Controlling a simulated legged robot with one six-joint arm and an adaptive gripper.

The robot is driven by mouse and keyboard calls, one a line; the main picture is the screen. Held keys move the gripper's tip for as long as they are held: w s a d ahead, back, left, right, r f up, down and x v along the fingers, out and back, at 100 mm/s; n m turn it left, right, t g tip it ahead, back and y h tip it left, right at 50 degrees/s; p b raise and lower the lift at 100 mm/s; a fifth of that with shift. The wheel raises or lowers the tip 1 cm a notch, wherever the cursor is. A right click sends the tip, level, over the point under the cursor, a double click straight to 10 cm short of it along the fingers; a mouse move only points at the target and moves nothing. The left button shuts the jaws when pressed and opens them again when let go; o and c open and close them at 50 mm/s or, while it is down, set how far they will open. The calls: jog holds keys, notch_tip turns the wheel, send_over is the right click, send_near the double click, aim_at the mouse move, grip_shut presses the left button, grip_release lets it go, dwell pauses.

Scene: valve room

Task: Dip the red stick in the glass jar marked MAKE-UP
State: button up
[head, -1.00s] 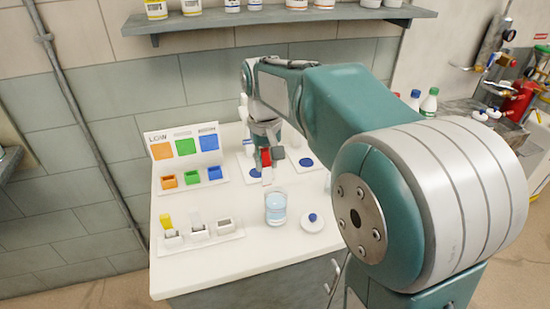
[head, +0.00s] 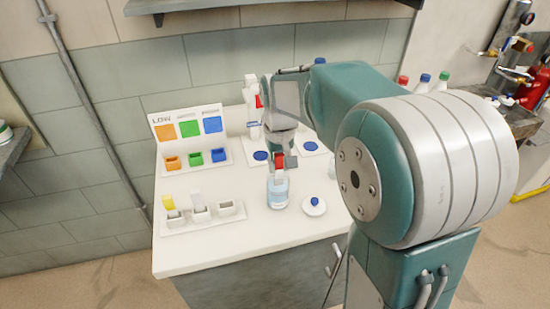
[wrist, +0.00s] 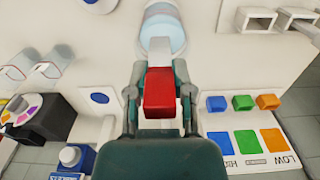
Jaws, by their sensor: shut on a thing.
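My gripper (head: 280,166) is shut on the red stick (wrist: 160,92), a red block with a pale strip at its end. It hangs roughly upright, and its pale end is at the mouth of a glass jar (head: 278,194) of pale blue liquid. In the wrist view the pale strip overlaps the near side of that jar (wrist: 165,32). I cannot tell whether the tip touches the liquid. No marking on the jar can be read. A white lid with a blue knob (head: 315,206) lies to the right of the jar.
A white rack (head: 203,219) with several small holders stands at front left. Orange, green and blue bins (head: 195,160) stand before a colour card (head: 187,124). Blue discs (head: 260,156) lie on pads behind. Clear glassware (wrist: 52,62) shows in the wrist view.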

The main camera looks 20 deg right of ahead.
aim_at(278, 179)
jog(key=shift+d+f, duration=0.25)
jog(key=shift+f, duration=0.45)
jog(key=shift+a+f, duration=0.35)
jog(key=shift+f, duration=0.2)
jog(key=shift+a+f, duration=0.3)
jog(key=shift+f, duration=0.2)
jog(key=shift+s+d+f, duration=0.3)
jog(key=shift+f, duration=0.15)
jog(key=shift+c, duration=0.2)
grip_shut()
jog(key=shift+w+f, duration=0.15)
jog(key=shift+w, duration=0.15)
jog(key=shift+r, duration=0.25)
